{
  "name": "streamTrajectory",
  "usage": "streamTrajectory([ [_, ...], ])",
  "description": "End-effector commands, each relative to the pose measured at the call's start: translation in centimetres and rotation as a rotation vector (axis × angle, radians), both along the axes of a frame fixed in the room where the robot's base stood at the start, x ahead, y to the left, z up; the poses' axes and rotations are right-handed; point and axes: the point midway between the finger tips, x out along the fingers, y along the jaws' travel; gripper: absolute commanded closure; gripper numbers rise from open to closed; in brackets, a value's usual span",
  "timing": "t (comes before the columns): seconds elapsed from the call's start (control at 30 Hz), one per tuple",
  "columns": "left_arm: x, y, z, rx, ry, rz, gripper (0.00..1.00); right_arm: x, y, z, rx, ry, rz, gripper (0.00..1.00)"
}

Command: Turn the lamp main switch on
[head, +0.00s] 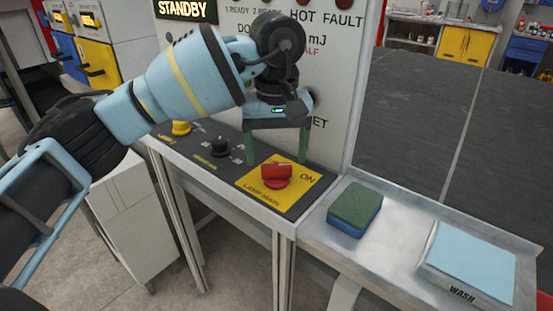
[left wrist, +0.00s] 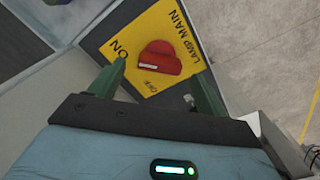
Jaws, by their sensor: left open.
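The lamp main switch (head: 276,174) is a red rotary knob on a yellow plate (head: 302,180) marked LAMP MAIN and ON, at the right end of the sloping dark panel. In the left wrist view the red knob (left wrist: 160,58) has a white mark on its lower left side, and OFF is printed below it. Which label the mark points at is hard to tell. My left gripper (head: 277,154) is open and empty, just above and behind the knob, its green fingers pointing down. In the left wrist view the fingertips (left wrist: 162,76) stand either side of the knob, apart from it.
A black knob (head: 220,147) and a yellow knob (head: 181,127) sit left on the same panel. An upright white panel with a STANDBY display (head: 185,9) rises behind. A green-and-blue sponge block (head: 355,208) and a light blue WASH pad (head: 472,265) lie on the metal ledge at right.

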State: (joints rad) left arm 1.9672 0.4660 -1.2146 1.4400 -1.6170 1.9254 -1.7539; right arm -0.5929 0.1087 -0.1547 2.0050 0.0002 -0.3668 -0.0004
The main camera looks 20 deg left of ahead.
Motion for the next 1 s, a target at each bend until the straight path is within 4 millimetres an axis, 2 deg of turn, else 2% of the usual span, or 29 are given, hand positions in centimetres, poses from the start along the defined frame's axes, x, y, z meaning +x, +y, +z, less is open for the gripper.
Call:
streamTrajectory([
  [0.2, 0.0, 0.0, 3.5, -0.001, -0.002, -0.001, 0.24, -0.1, 0.0, -0.2, 0.000, 0.002, -0.001, 0.64],
  [0.33, 0.0, 0.0, 4.7, 0.000, 0.000, -0.002, 0.24, -0.1, 0.0, -0.2, 0.000, 0.003, -0.001, 0.64],
  [1.0, 0.0, 0.0, 5.1, 0.000, 0.001, -0.001, 0.24, -0.2, 0.0, -0.2, 0.001, 0.005, -0.001, 0.64],
])
